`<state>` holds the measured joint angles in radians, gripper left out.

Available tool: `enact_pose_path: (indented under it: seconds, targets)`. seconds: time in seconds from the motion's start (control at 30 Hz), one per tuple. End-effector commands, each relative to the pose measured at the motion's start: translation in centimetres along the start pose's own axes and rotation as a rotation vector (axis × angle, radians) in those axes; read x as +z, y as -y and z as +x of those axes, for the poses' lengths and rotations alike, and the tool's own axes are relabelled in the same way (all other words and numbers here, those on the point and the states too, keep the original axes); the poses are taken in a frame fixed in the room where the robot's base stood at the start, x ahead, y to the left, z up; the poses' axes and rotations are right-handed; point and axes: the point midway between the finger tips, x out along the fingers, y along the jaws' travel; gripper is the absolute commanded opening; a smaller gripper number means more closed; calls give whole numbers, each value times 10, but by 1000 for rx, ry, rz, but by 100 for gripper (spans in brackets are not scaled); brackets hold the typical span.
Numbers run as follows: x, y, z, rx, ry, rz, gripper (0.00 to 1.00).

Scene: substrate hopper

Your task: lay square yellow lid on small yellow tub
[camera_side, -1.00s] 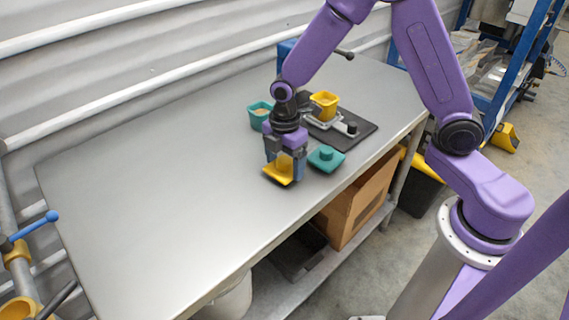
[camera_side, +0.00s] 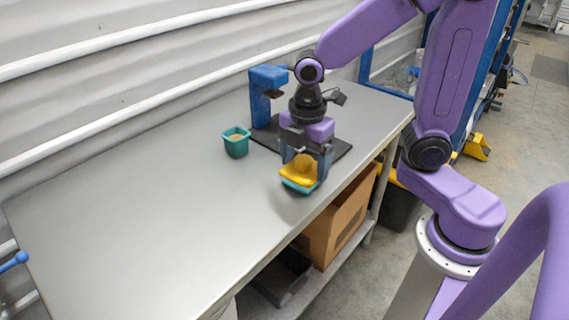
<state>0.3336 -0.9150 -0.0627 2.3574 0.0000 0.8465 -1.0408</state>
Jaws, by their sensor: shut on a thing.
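The square yellow lid (camera_side: 298,175) is held between the fingers of my gripper (camera_side: 304,163), which is shut on it. The lid appears raised above the bench and overlaps a teal lid in the picture. The small yellow tub cannot be seen now; my gripper and wrist cover the part of the black plate where it stood in the earlier frame.
The teal lid (camera_side: 300,188) shows just below the yellow one. A teal tub (camera_side: 236,145) with tan contents stands to the left. A blue stand (camera_side: 262,95) rises at the black plate (camera_side: 342,149). The bench's left part is clear.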

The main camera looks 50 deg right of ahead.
Motion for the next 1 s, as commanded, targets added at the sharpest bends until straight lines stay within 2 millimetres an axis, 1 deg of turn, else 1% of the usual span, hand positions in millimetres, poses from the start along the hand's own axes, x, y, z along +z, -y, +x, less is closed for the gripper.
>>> enact_pose_path:
  seconds: [0.03, 0.1, 0.3, 0.37, 0.47, 0.57, 0.63, 0.77, 0.8, 0.87, 0.9, 0.97, 1.0]
  targets:
    - [1, 7, -4, 3, -2, -2, 53]
    - [2, 14, -7, 3, -2, -2, 53]
    - [5, 28, -13, 1, -1, 0, 53]
    - [6, 28, -14, 0, 0, 2, 53]
    - [9, 21, -17, -1, 0, 6, 53]
    - [16, 0, -23, -1, 0, 16, 53]
    - [25, -20, -28, 0, 0, 24, 53]
    - [52, -64, -37, 0, 0, 37, 53]
    - [62, -76, -39, -1, 0, 39, 53]
    - [81, -95, -42, 0, 0, 44, 53]
    - [93, -106, -44, 0, 0, 47, 53]
    - [114, -121, -45, 0, 0, 52, 53]
    - [128, -130, -46, 0, 0, 55, 53]
